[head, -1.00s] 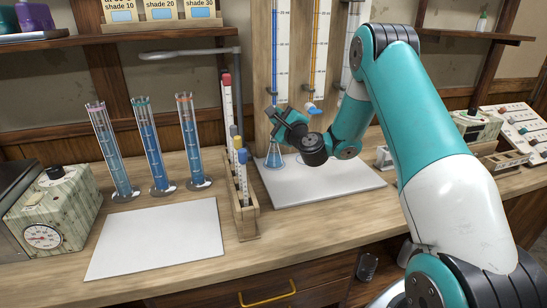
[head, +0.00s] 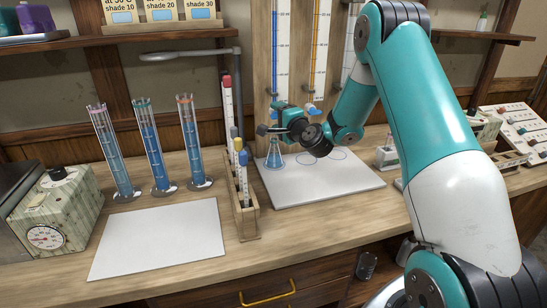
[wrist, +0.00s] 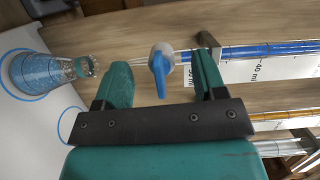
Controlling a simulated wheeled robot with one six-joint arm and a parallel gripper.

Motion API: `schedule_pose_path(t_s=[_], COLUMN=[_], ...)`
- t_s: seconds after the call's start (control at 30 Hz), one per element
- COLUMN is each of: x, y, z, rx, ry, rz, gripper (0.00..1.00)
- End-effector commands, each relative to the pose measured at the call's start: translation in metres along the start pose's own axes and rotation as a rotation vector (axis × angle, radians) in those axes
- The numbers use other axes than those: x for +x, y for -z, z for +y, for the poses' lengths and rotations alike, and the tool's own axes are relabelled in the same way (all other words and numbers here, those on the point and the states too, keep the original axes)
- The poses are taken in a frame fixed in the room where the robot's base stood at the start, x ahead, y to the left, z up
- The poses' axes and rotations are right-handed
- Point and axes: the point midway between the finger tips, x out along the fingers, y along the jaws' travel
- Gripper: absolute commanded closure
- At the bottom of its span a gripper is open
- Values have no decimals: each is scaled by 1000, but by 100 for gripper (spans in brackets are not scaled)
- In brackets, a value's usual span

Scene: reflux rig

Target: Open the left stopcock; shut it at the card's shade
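The left burette (head: 284,55) holds blue liquid and stands on the wooden backboard. Its stopcock (wrist: 160,68), a white body with a blue handle, shows in the wrist view. My gripper (head: 273,121) is open at the stopcock, one finger on each side of the handle, with visible gaps. Cards for shade 10 (head: 121,10), shade 20 (head: 159,9) and shade 30 (head: 199,8) stand on the shelf.
An orange-filled burette (head: 319,50) with a blue stopcock is close on the right. Several blue-filled cylinders (head: 149,140) stand at the left. A wooden rack (head: 245,215) with marker-like sticks stands in front. A white sheet (head: 160,240) lies bare at the front left.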

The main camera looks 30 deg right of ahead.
Motion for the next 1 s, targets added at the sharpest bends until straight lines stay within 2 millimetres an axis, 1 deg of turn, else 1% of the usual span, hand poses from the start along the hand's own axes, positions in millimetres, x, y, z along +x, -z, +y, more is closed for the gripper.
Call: schedule_pose_path(t_s=[0.57, 0.67, 1.0], x=[-2, -9, -45], y=[0, 1, 1], z=[1, 4, 5], rx=[2, 1, 1], ry=[0, 0, 1], rz=[1, 1, 3], gripper=[36, 36, 36])
